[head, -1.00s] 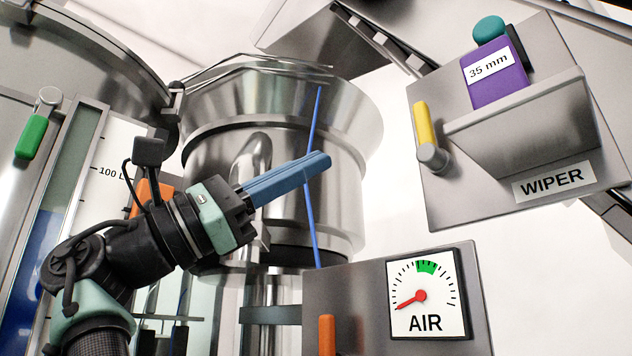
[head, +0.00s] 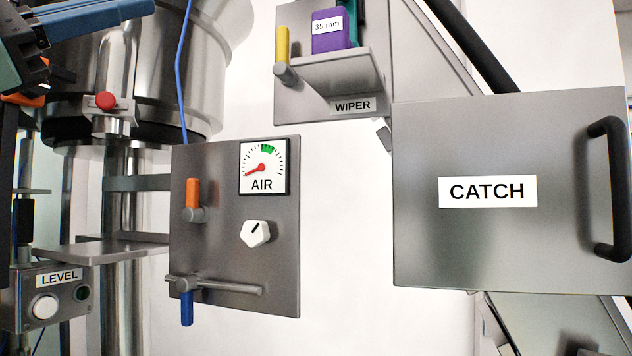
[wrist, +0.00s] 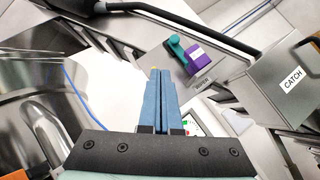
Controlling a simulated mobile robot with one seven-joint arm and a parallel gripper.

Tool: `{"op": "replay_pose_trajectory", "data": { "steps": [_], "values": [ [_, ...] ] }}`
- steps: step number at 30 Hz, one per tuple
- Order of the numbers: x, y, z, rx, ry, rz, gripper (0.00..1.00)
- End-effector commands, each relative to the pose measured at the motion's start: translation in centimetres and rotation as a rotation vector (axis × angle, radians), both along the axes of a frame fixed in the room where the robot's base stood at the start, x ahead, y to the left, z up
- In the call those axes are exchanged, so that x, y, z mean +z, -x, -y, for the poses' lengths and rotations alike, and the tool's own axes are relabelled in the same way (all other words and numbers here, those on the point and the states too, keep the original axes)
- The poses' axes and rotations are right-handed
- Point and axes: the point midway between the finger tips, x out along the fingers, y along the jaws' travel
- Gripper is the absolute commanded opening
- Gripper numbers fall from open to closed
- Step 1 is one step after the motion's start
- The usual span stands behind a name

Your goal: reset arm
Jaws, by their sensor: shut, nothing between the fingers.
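My gripper (wrist: 163,100) shows in the wrist view with its two blue fingers together and nothing between them. In the head view my gripper (head: 100,14) is at the top left corner, partly cut off by the frame edge, in front of the steel bowl. The fingers point to the right. They look clear of the wiper unit and the AIR panel.
The AIR panel (head: 235,275) carries a gauge, an orange lever and a blue lever. The wiper unit (head: 298,104) holds a purple 35 mm block (head: 327,40). The CATCH box (head: 500,250) has a black handle. A LEVEL box (head: 60,310) stands lower left.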

Motion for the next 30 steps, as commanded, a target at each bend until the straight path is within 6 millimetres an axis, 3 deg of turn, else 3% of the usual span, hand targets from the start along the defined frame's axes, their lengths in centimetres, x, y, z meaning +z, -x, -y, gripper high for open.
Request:
{"op": "replay_pose_trajectory", "data": {
  "steps": [1, 9, 13, 16, 20, 24, 30],
  "values": [
    [-1.6, -1.6, -0.1, 0.083, -0.029, 0.003, 0.0],
    [-8.1, -7.0, -0.1, 0.565, -0.295, 0.084, 0.0],
    [-12.0, -8.8, 1.2, 0.849, -0.539, 0.164, 0.0],
    [-14.9, -8.9, 3.2, 1.082, -0.783, 0.265, 0.0],
    [-17.6, -7.1, 7.1, 1.358, -1.114, 0.442, 0.0],
    [-19.3, -2.8, 12.0, 1.624, -1.424, 0.661, 0.0],
    [-20.1, 4.0, 16.8, 1.907, -1.682, 0.887, 0.0]
  ]
}}
